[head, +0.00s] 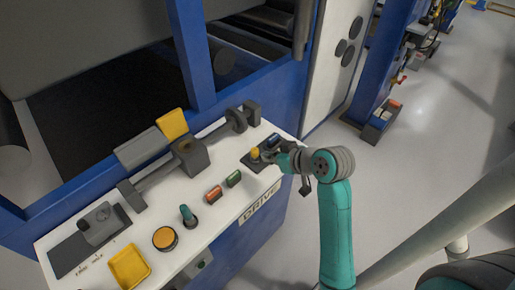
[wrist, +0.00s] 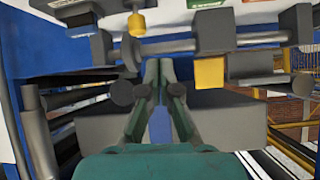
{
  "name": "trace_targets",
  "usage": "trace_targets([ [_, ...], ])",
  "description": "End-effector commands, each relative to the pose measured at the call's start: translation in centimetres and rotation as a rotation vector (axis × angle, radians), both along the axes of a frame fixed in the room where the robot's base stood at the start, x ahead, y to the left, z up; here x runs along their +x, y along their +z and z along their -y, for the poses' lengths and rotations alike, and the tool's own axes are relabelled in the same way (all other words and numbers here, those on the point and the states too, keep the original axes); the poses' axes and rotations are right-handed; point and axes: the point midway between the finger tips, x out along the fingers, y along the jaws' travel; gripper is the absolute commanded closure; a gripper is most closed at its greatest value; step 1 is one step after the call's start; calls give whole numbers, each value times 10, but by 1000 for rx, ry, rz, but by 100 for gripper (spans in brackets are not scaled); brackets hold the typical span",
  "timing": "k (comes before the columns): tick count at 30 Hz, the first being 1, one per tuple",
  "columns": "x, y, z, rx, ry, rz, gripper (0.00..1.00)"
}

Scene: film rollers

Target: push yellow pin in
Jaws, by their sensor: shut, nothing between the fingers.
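The yellow pin (head: 255,153) stands upright on a small dark base plate (head: 262,163) at the right end of the white control panel. My gripper (head: 281,160) is just to the right of the pin in the head view, low over the same plate. Whether it touches the pin cannot be told. In the wrist view the yellow pin (wrist: 136,24) shows at the top, left of and beyond my fingertips (wrist: 159,66). The fingers are shut with nothing between them.
The panel (head: 188,243) also holds an orange button (head: 165,238), a teal-tipped lever (head: 187,213), an orange switch (head: 214,193), a green switch (head: 234,179) and a yellow tray (head: 130,268). A grey bar with a block (head: 190,155) runs behind. Open floor (head: 345,160) lies right.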

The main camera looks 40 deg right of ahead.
Motion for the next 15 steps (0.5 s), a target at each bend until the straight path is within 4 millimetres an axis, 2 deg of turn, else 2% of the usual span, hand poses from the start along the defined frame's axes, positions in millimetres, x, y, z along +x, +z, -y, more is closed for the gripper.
trace_targets([
  [1, 2, 14, 13, -16, 12, -4, 100],
  [6, 1, 40, 36, -46, 59, -39, 100],
  [11, -1, 50, 45, -60, 81, -58, 100],
  [15, 4, 47, 45, -59, 86, -61, 100],
])
